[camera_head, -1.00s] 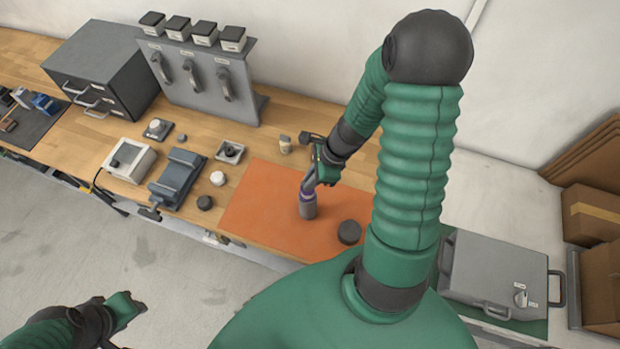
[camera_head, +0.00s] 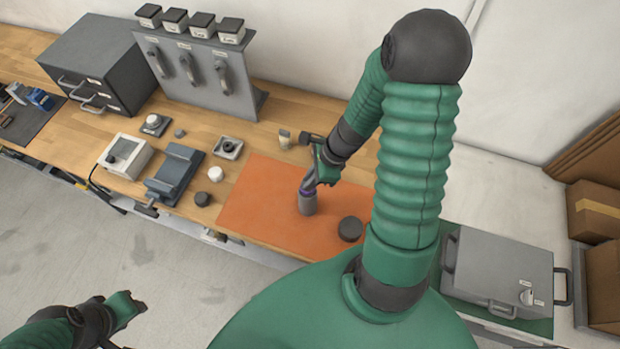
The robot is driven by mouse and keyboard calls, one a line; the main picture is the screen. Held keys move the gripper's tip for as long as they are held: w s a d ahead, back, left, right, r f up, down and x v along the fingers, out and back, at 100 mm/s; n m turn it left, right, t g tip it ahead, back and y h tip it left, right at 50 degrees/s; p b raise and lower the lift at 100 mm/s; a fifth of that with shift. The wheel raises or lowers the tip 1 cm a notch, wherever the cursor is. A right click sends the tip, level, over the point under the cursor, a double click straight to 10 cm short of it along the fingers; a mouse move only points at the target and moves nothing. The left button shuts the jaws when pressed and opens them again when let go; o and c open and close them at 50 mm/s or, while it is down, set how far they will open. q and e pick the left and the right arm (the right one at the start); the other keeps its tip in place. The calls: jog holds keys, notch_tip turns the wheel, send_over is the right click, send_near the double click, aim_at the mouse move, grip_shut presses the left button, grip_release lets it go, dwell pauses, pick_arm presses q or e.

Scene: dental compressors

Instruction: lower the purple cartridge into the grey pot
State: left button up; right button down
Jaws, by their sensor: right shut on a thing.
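The grey pot (camera_head: 307,206) stands upright on the orange mat (camera_head: 252,211) on the workbench. My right gripper (camera_head: 311,184) is directly over the pot, pointing down, and is shut on the purple cartridge (camera_head: 307,193). Only a thin purple band of the cartridge shows at the pot's mouth; the rest is hidden by the fingers and the pot. How deep it sits I cannot tell. My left gripper (camera_head: 128,308) is at the lower left over the floor, far from the bench; its fingers are too unclear to judge.
A dark round lid (camera_head: 350,229) lies on the mat right of the pot. Left of the mat are a white knob (camera_head: 215,173), a dark knob (camera_head: 202,198) and a blue-grey vise (camera_head: 174,176). A grey case (camera_head: 499,270) is at the right. The mat's left part is clear.

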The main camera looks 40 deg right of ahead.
jog(key=shift+f+b, duration=0.7)
jog(key=shift+f, duration=0.2)
jog(key=c, duration=1.4)
grip_release()
